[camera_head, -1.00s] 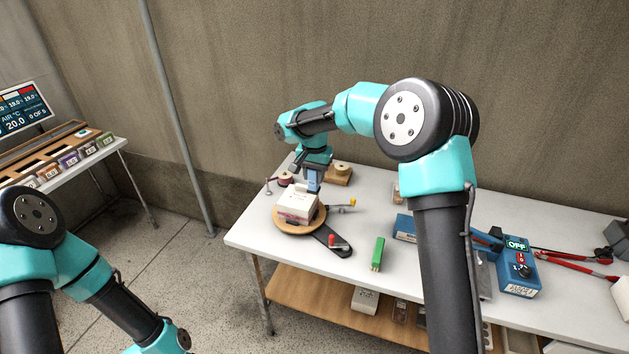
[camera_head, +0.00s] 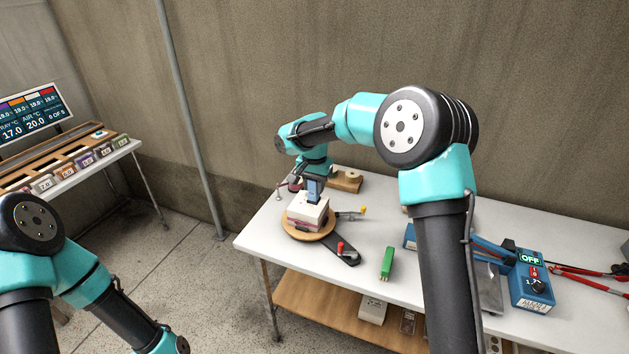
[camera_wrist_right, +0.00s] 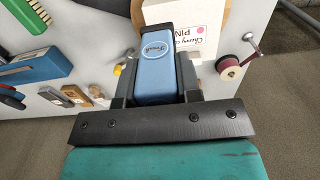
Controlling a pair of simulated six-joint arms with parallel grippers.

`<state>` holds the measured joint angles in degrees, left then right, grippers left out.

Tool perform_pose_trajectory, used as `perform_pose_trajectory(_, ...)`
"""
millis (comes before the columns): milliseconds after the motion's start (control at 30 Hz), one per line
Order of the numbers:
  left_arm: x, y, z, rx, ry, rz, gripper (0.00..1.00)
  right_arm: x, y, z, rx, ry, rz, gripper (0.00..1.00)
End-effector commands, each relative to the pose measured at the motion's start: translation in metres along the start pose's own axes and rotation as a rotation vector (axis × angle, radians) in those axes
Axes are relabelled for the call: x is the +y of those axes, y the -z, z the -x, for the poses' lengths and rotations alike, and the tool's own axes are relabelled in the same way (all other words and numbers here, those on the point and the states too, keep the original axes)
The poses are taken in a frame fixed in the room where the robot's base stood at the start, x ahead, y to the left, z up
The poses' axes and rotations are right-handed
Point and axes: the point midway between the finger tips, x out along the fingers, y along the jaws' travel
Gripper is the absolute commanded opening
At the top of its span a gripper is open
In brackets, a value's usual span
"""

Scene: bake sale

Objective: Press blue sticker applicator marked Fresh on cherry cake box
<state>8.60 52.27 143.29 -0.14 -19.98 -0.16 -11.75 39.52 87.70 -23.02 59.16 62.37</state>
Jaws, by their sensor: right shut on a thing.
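The blue applicator (camera_head: 313,196) is held upright in my right gripper (camera_head: 314,184), which is shut on it. Its round "Fresh" mark shows in the right wrist view, where the applicator (camera_wrist_right: 157,72) sits between the two dark fingers (camera_wrist_right: 155,82). The cherry cake box (camera_head: 302,211) is white on top with a pinkish side and stands on a round wooden turntable (camera_head: 290,229). The applicator's lower end is at the box top; I cannot tell whether it touches. In the wrist view the box (camera_wrist_right: 200,30) shows a pink dot and "Cherry" lettering. My left gripper is out of view.
A yellow-tipped tool (camera_head: 363,210) is right of the box. A blue sealer (camera_head: 530,285) reading OFF is at right.

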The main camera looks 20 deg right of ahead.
Motion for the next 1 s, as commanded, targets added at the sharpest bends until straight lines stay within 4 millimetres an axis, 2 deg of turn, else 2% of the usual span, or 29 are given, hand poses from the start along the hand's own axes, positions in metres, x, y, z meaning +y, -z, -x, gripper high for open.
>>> perform_pose_trajectory(400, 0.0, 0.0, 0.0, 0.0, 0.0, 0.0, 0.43, 0.0, 0.0, -0.034, -0.001, 0.001, -0.001, 0.11)
perform_pose_trajectory(1000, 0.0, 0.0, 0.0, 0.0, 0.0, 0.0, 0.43, 0.0, 0.0, -0.038, 0.0, 0.002, -0.001, 0.11)
